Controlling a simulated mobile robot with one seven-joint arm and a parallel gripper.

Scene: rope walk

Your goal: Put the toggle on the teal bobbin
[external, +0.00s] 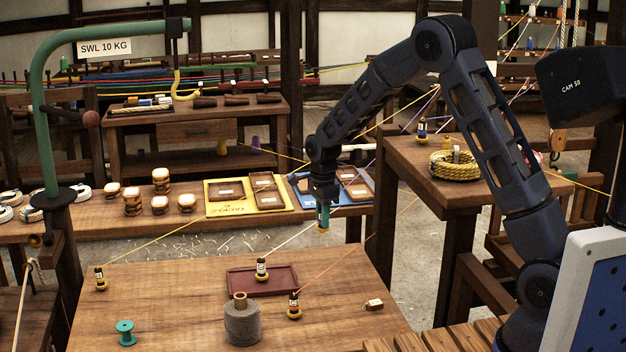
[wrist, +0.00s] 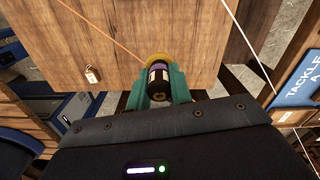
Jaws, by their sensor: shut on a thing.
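My gripper (external: 323,216) hangs above the far edge of the front table. In the wrist view its teal fingers (wrist: 157,90) are shut on a dark cylinder with a pale label and a yellow end, which I take to be the toggle (wrist: 159,74). Its yellow end points away from the wrist camera; in the external view only that end (external: 323,230) shows clearly, below the fingers. The teal bobbin (external: 126,332) stands upright on the table at front left, well apart from my gripper. It does not show in the wrist view.
A grey twine spool (external: 241,321) stands right of the bobbin. A small labelled wooden block (external: 374,304) lies right. Cords cross overhead.

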